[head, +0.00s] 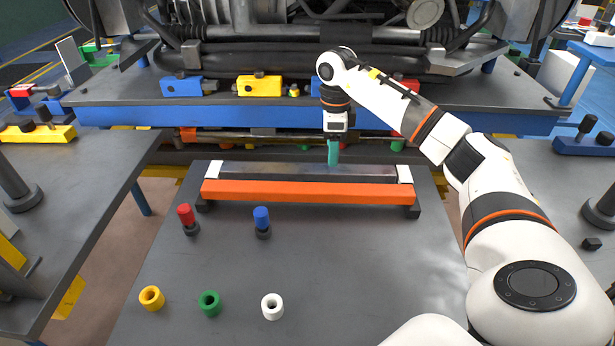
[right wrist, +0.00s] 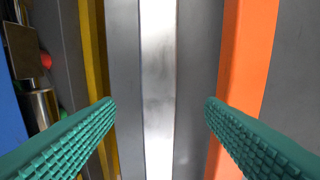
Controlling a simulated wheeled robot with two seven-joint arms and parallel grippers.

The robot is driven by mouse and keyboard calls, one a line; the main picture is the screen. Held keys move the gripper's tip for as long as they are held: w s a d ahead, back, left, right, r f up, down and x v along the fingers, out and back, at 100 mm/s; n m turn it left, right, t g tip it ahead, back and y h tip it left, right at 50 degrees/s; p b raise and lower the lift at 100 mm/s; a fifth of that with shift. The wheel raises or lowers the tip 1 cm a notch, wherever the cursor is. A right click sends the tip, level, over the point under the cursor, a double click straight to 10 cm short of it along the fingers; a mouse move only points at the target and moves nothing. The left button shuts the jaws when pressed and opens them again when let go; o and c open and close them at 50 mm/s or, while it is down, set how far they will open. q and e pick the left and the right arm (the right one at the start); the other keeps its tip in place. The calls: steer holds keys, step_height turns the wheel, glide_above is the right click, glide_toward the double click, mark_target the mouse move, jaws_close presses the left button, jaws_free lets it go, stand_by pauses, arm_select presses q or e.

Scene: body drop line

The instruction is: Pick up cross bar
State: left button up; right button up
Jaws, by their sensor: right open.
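A long silver-grey bar (head: 262,170), which looks like the cross bar, lies level across a dark stand on the table, with white pieces at its ends. An orange bar (head: 290,191) runs parallel along its near side. My right gripper (head: 333,155) points down over the silver bar, right of its middle. In the right wrist view its green ridged fingers (right wrist: 160,105) are apart, with the silver bar (right wrist: 158,60) between them and the orange bar (right wrist: 248,55) to the right. I cannot tell how high the fingertips are above the bar. My left gripper is out of view.
The table (head: 345,270) has clear room in front. It holds a red-topped peg (head: 186,215), a blue-topped peg (head: 262,218), and yellow (head: 152,297), green (head: 209,302) and white (head: 272,306) rings. A blue-edged platform (head: 300,117) with machinery stands close behind.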

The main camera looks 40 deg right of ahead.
mark_target(328, 168)
steer(key=f, duration=0.2)
steer(key=f+b, duration=0.1)
steer(key=f, duration=0.4)
steer(key=shift+w+a+f+b, duration=0.2)
steer(key=shift+w+f+b, duration=0.1)
steer(key=shift+c, duration=0.4)
steer(key=shift+r, duration=0.15)
jaws_close()
